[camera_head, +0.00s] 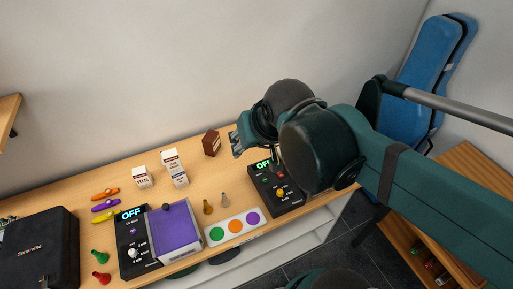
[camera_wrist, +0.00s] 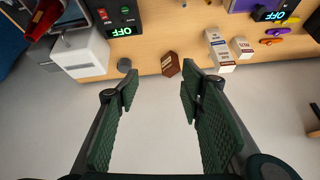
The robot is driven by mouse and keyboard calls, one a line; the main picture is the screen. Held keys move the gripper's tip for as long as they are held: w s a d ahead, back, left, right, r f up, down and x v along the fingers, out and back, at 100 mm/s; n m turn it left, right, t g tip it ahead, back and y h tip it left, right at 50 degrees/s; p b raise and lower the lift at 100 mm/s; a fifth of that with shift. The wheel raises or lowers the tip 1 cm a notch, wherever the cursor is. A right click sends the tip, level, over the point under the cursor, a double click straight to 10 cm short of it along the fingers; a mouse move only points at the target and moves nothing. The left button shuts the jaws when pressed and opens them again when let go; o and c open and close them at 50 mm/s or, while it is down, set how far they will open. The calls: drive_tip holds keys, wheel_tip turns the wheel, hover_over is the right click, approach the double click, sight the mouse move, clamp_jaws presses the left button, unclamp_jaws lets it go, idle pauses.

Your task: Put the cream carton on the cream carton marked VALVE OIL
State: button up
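Two cream cartons (camera_head: 169,158) (camera_head: 180,180) with dark printed bands stand close together at the table's back; I cannot tell whether one rests on the other. They also show in the wrist view (camera_wrist: 216,42). A third cream carton (camera_head: 142,178) stands just left of them, and in the wrist view it is the smaller one (camera_wrist: 242,48). Its print looks like FELTS; I cannot read VALVE OIL on any carton. My gripper (camera_head: 236,146) is open and empty, above the table's back right, right of the cartons. Its spread fingers (camera_wrist: 185,90) show in the wrist view.
A brown carton (camera_head: 212,143) stands between the cream cartons and my gripper. Control boxes (camera_head: 131,245) (camera_head: 277,190), a purple-topped box (camera_head: 174,232), a colour-dot panel (camera_head: 235,228) and a black case (camera_head: 40,250) fill the front.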

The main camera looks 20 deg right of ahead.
drive_tip(key=shift+s+d+f+n+t, duration=0.15)
drive_tip(key=shift+s+d+f+n, duration=0.05)
drive_tip(key=shift+s+d+n, duration=0.25)
drive_tip(key=shift+s+d+f+n+t, duration=0.2)
drive_tip(key=shift+s+n, duration=0.15)
drive_tip(key=shift+s, duration=0.2)
wheel_tip(320, 180, down, 10)
drive_tip(key=b, duration=1)
drive_tip(key=shift+f, duration=0.1)
idle(0.5)
